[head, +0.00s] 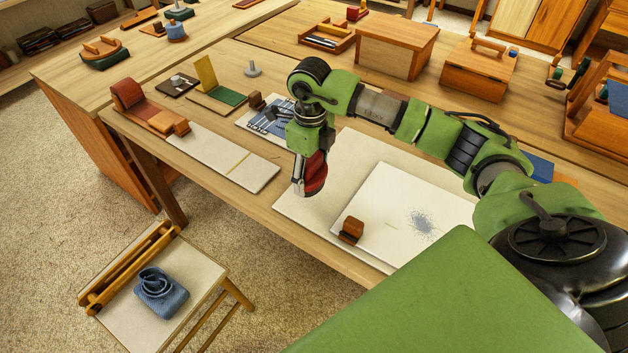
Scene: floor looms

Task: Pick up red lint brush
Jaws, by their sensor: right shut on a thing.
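My right gripper (302,178) points down in the head view, above the left part of the large pale board. It is shut on the red lint brush (317,176), a dark red piece that shows at the gripper's right side. The brush looks held above the board, though the exact gap is hard to tell. The rest of the brush is hidden behind the fingers. My left gripper does not show.
A pale board (290,209) carries a white sheet (385,192) with blue specks and a small brown block (351,230). A cream strip (215,157) lies to the left. A stool (205,278) with folded blue cloth (162,291) stands in front of the table.

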